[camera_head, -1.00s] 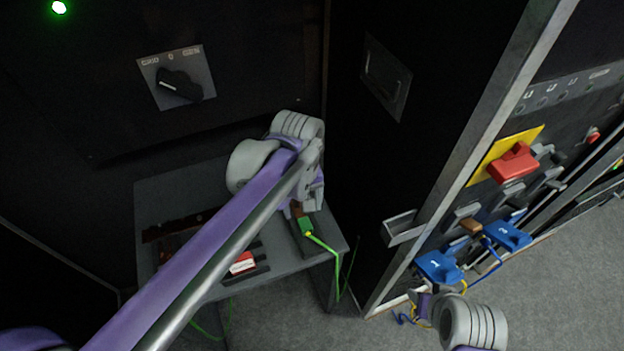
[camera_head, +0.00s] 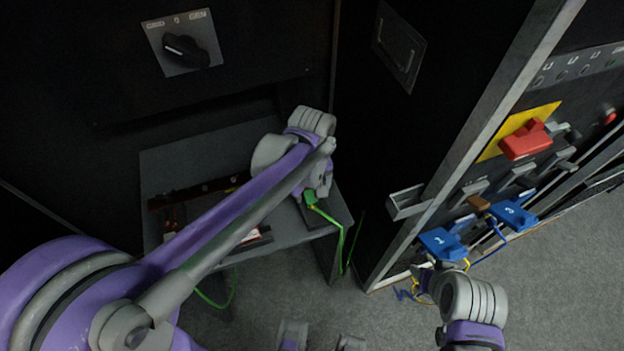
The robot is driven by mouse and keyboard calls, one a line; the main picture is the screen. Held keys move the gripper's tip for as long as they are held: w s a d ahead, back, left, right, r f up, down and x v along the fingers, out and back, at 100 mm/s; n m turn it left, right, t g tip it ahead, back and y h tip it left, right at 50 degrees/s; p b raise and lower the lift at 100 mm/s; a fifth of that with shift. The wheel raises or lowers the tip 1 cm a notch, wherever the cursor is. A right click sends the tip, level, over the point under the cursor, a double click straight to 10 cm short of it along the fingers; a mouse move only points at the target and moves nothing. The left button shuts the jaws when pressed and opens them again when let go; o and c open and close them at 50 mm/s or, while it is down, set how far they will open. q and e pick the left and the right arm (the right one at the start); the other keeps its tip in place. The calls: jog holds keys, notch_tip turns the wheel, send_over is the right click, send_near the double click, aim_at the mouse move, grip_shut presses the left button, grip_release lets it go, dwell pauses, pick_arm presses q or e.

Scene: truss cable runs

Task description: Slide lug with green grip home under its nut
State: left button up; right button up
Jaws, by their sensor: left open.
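The lug's green grip (camera_head: 310,197) lies at the right end of a small grey table, with a green cable (camera_head: 338,228) running from it over the table's edge. My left gripper (camera_head: 318,188) is right over the grip, open. Its wrist and fingers cover the lug's metal end and the nut, so I cannot tell how the lug sits under the nut. My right gripper (camera_head: 424,282) is low at the right, in front of the cabinet's foot, and its jaws are too small to read.
The grey table (camera_head: 185,152) carries a dark bar (camera_head: 185,198) and a partly hidden red-and-white piece. A cabinet edge (camera_head: 470,150) stands right of it. Beyond are blue plugs (camera_head: 440,243) and a red handle (camera_head: 526,140). A rotary switch (camera_head: 185,50) is on the back panel.

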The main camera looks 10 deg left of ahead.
aim_at(312, 200)
pick_arm(q)
jog(key=shift+f, duration=1.7)
grip_shut()
